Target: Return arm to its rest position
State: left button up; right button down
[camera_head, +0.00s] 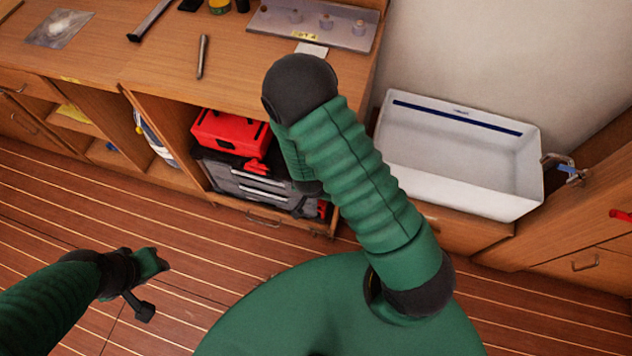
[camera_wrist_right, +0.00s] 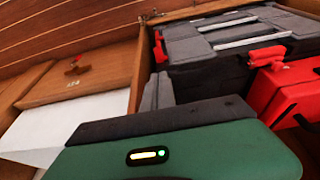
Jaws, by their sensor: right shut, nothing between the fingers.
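My right arm rises across the middle of the head view, bends at a dark joint and folds down behind itself. Its hand is mostly hidden there, in front of the cabinet. In the right wrist view my right gripper (camera_wrist_right: 160,120) shows as a green body with a dark front edge and a small light; it is shut with nothing held. My left gripper (camera_head: 143,285) is at the lower left above the floor, with a green part and a dark rod visible; its opening is unclear.
A red box (camera_head: 230,132) sits on a grey toolbox (camera_head: 245,180) in the open cabinet close to the right arm. A white basin (camera_head: 455,155) stands to the right. The wooden counter (camera_head: 165,65) holds a metal rod (camera_head: 202,57). The floor (camera_head: 60,225) at left is clear.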

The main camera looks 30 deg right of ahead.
jog(key=w+a+r+n+y+p, duration=0.1)
jog(key=a+r+n+p, duration=0.15)
jog(key=r, duration=0.45)
jog(key=w+a+r+n+y+p, duration=0.1)
jog(key=r+p, duration=0.2)
jog(key=r, duration=0.5)
jog(key=s+r+n+p, duration=0.2)
jog(key=s+r+n, duration=0.1)
jog(key=r, duration=0.5)
jog(key=s+r+n+p, duration=0.3)
jog(key=r, duration=0.5)
jog(key=shift+a+r+y, duration=0.2)
jog(key=shift+y, duration=0.1)
jog(key=shift+s+n, duration=0.15)
jog(key=shift+n, duration=0.1)
